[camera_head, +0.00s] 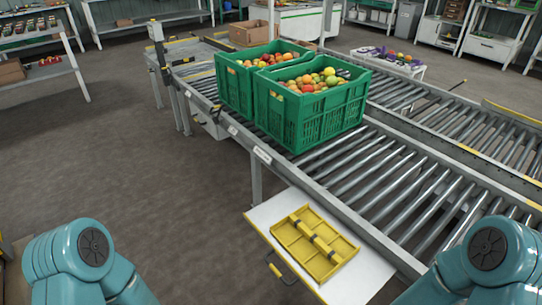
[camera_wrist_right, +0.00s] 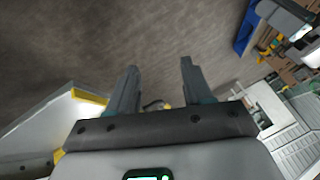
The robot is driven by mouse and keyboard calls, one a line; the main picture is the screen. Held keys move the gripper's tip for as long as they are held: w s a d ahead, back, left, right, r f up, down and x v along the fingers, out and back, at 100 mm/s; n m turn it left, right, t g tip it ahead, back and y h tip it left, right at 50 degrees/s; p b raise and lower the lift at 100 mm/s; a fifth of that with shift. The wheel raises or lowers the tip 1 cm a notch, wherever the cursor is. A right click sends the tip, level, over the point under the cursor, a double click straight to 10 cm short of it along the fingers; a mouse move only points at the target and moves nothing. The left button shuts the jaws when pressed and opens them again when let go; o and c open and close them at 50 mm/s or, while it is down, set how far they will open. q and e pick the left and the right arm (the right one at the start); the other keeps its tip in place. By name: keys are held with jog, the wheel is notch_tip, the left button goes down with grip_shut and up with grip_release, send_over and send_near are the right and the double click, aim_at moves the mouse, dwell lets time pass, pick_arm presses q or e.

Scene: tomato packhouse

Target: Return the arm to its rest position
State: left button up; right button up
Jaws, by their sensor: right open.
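My two teal arms show at the bottom left and bottom right of the head view, but no gripper shows there. In the right wrist view my right gripper (camera_wrist_right: 160,75) is open, its two dark fingers apart with nothing between them. It faces the brown floor (camera_wrist_right: 140,35).
Two green crates (camera_head: 307,128) of tomatoes stand on the roller conveyor (camera_head: 395,190). A yellow tray (camera_head: 293,245) lies on a white pull-out shelf (camera_head: 262,214) at the conveyor's near side. A cardboard box (camera_head: 250,34) stands farther back. Floor at left is clear.

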jog(key=s+f+m+g+h+p, duration=0.1)
jog(key=s+f+m+g+h, duration=0.2)
jog(key=s+m, duration=0.4)
notch_tip(320, 180, up, 14)
jog(key=y+p, duration=0.1)
jog(key=p, duration=1.4)
jog(key=shift+d+p, duration=0.2)
jog(key=shift+p, duration=0.1)
jog(key=shift+w+f, duration=0.15)
jog(key=shift+f, duration=0.05)
jog(key=shift+c, duration=0.7)
jog(key=shift+d, duration=0.1)
